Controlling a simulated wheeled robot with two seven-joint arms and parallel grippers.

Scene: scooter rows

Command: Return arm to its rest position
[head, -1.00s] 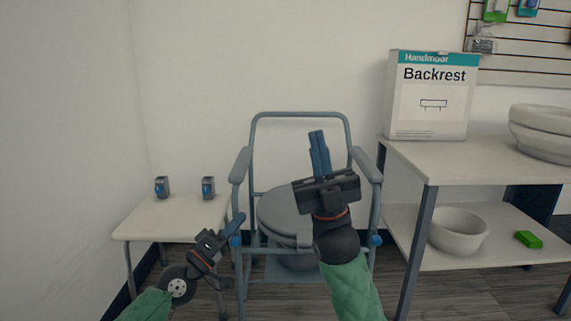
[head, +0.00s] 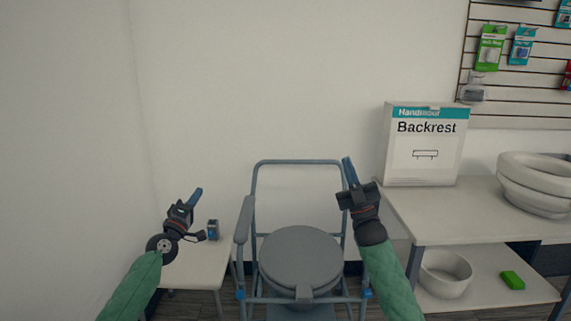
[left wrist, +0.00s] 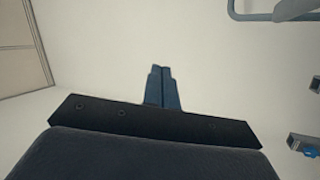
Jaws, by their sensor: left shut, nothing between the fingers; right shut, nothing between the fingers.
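My left gripper (head: 196,196) is raised at the left, in front of the small white table, with its blue fingers shut and empty. In the left wrist view its fingers (left wrist: 162,86) lie together against a plain wall. My right gripper (head: 349,170) is raised right of centre, beside the commode chair's right side, with its fingers shut and empty. Its arm hides part of the chair's right side. Both arms have green sleeves.
A grey commode chair (head: 302,258) stands in the middle. A small white table (head: 205,272) with a small dark-blue item (head: 213,230) is left. A white shelf unit (head: 440,212) at right bears the Backrest box (head: 423,160) and a white ring-shaped seat (head: 535,183); below are a bowl (head: 445,274) and a green block (head: 511,280).

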